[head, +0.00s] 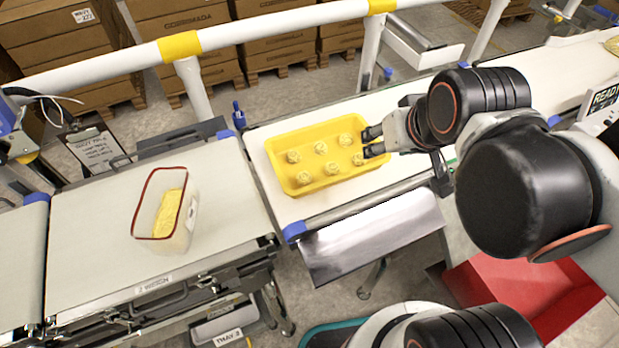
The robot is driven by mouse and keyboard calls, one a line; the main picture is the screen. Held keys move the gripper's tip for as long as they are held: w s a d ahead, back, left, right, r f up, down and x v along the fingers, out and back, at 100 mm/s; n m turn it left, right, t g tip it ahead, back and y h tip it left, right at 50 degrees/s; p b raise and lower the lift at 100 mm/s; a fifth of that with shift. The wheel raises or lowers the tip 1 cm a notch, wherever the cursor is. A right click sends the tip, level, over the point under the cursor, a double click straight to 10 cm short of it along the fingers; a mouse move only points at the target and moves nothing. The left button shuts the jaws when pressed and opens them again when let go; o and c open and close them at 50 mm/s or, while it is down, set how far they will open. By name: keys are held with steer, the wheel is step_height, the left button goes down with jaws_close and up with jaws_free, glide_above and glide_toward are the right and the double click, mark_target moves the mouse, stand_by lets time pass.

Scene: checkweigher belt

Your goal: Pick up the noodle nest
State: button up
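Several small pale-yellow noodle nests sit in rows in a yellow tray (290,184) on the white belt. My gripper (367,143) reaches in from the right over the tray's right end. Its two dark fingers are apart, with a gap between them, and point left. One noodle nest (345,140) lies just left of the fingertips, in line with the gap. Another noodle nest (358,159) lies close to the nearer finger, which may partly cover it. I cannot tell the gripper's height above the nests or whether it touches one.
A clear red-rimmed container (192,215) with yellow contents stands on the left belt (90,240). A white rail (270,25) with yellow bands runs behind the belts. A metal chute (370,235) is in front of the tray. Cartons on pallets stand at the back.

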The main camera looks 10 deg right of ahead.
steer(key=g+p, duration=0.5)
steer(key=g, duration=0.2)
glide_above(304, 174)
step_height(304, 174, down, 10)
step_height(304, 174, down, 7)
steer(key=b, duration=0.2)
steer(key=shift+d+f+b, duration=0.1)
steer(key=shift+f+b, duration=0.05)
steer(key=shift+b, duration=0.2)
steer(key=shift+f+b, duration=1.1)
steer(key=shift+f, duration=1.75)
steer(key=c, duration=0.6)
